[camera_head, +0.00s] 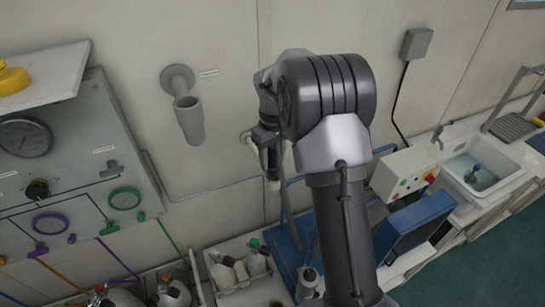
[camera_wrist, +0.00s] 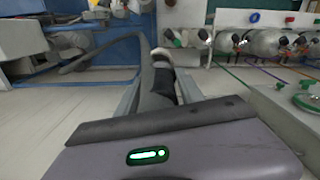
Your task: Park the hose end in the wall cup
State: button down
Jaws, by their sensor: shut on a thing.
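The wall cup (camera_head: 189,120) is a grey tube on a round wall mount, left of my gripper in the head view. Its mouth faces up and it looks empty. My gripper (camera_head: 271,162) points down close to the wall, right of the cup and apart from it. In the wrist view my gripper (camera_wrist: 160,95) is shut on the hose end (camera_wrist: 161,82), a dark grey piece with a cream ring at its far end. A grey hose curves away to the left there. My arm hides part of the hose in the head view.
The gauge panel (camera_head: 75,150) stands left of the cup. Several bottles (camera_head: 235,270) stand below in a tray. A blue case (camera_head: 415,225) and a sink (camera_head: 482,170) are to the right. The wall between cup and gripper is clear.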

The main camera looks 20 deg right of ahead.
aim_at(272, 168)
jog(key=shift+f+b, duration=1.45)
jog(key=shift+f, duration=0.75)
jog(key=c, duration=0.7)
grip_release()
jog(key=shift+r, duration=0.1)
jog(key=shift+o, duration=0.2)
notch_tip(272, 168, up, 18)
jog(key=shift+f+p, duration=0.25)
jog(key=shift+p, duration=0.8)
